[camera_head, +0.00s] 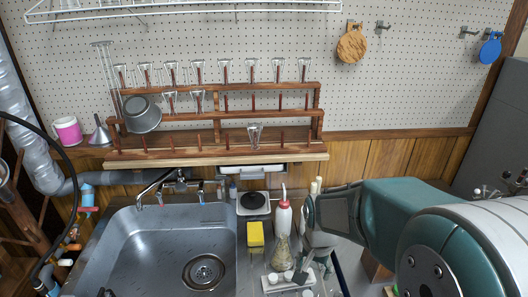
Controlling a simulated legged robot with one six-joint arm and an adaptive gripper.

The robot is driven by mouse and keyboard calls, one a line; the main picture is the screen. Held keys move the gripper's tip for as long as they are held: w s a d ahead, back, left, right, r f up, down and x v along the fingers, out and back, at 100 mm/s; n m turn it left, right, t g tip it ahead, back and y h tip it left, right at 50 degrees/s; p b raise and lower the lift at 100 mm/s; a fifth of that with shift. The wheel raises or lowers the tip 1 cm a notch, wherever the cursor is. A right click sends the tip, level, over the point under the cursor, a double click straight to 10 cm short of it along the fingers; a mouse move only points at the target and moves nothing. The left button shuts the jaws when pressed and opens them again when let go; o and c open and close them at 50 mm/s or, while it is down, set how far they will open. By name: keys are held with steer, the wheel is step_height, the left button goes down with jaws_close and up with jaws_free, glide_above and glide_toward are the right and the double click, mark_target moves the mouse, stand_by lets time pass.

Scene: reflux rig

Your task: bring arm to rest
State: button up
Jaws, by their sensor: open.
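My arm (400,210) reaches in from the right, with its teal and white links over the right side of the counter. My gripper (313,270) is open and points down at the right of the sink. Its dark fingers are close to a conical flask (281,252) and a small white rack (284,284). I cannot tell whether the fingers touch either one. I see nothing held between the fingers, though the view of them is small.
A white wash bottle (283,218) and yellow sponge (255,236) stand left of my gripper. The steel sink (150,245) with its faucet (160,186) lies farther left. A wooden rack of glassware (215,138) stands behind. Open air lies above the counter.

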steer(key=s+r+n+t, duration=0.5)
steer(key=s+r+n, duration=0.1)
steer(key=s+r, duration=0.7)
step_height(320, 180, up, 2)
steer(key=shift+s+n, duration=0.3)
steer(key=shift+s, duration=0.1)
